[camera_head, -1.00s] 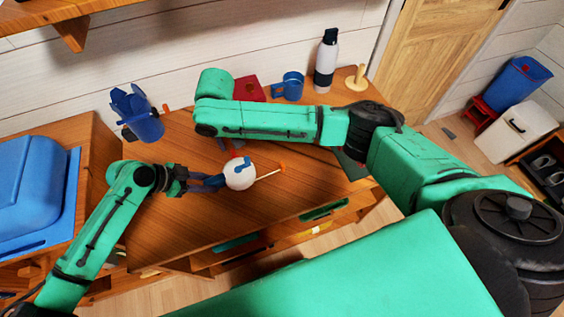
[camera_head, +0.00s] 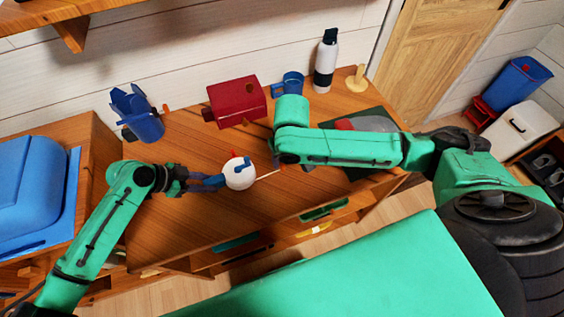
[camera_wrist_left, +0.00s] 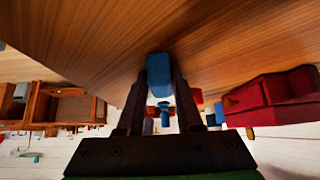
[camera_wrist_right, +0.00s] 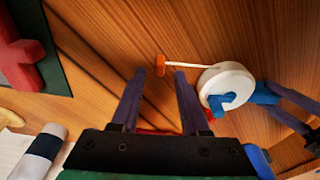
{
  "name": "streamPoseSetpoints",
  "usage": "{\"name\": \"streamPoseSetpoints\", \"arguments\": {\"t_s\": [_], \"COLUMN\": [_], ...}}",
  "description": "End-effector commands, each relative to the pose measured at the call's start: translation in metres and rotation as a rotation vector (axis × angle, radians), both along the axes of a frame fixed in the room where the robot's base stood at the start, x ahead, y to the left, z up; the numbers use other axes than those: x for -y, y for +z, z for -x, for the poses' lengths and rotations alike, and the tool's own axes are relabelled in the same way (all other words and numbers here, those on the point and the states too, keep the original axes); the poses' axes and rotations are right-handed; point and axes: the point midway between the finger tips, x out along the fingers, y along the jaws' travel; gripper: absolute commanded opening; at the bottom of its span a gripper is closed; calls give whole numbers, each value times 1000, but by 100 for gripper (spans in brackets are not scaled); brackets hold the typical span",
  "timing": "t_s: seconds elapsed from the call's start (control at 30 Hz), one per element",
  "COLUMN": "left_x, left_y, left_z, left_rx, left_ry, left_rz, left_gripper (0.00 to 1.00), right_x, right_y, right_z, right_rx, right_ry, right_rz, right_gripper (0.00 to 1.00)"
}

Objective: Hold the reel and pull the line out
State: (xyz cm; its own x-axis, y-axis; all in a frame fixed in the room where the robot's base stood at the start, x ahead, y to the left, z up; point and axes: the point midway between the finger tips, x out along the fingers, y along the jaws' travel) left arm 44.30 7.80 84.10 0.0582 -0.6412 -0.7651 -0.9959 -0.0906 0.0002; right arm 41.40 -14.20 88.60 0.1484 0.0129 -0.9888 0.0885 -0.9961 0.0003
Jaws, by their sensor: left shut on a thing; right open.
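The reel (camera_head: 239,174) is a white disc with a blue crank on its face, held just above the desk. My left gripper (camera_head: 208,181) is shut on its blue handle, which also shows between the fingers in the left wrist view (camera_wrist_left: 158,75). A pale line (camera_wrist_right: 190,65) runs straight out from the reel to an orange end piece (camera_wrist_right: 160,65). My right gripper (camera_wrist_right: 159,73) is open, with the end piece between or just beyond its fingertips; I cannot tell if they touch it. In the head view my right arm hides this gripper and most of the end piece.
A red box (camera_head: 237,102), a blue mug (camera_head: 291,83) and a white bottle (camera_head: 326,62) stand along the back of the desk. A blue holder (camera_head: 138,115) is at back left. A dark green mat (camera_head: 375,117) with a red thing lies at right. The desk's front is clear.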

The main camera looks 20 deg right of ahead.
Motion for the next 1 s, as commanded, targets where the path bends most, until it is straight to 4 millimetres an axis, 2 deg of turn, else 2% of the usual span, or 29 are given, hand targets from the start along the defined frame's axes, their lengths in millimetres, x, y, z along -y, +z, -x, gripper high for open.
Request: {"name": "streamPoseSetpoints", "arguments": {"t_s": [0.1, 0.2, 0.53, 0.63, 0.67, 1.0], "left_x": [0, 0, 0, 0, 0, 0], "left_y": [0, 0, 0, 0, 0, 0], "left_z": [0, 0, 0, 0, 0, 0], "left_rx": [0, 0, 0, 0, 0, 1], "left_ry": [0, 0, 0, 0, 0, -1], "left_rz": [1, 1, 1, 1, 1, 0], "left_gripper": [0, 0, 0, 0, 0, 0], "right_x": [-1, -1, -1, -1, -1, 6], "right_y": [-19, -30, -35, -35, -35, -35], "right_z": [-2, -4, -5, -5, -5, -6], "right_rx": [-2, -1, 0, 0, 0, -1], "right_ry": [-1, 0, 1, 1, 1, 0], "right_rz": [-1, -1, -1, -1, -1, 1], "right_gripper": [45, 45, 45, 7, 0, 0]}}
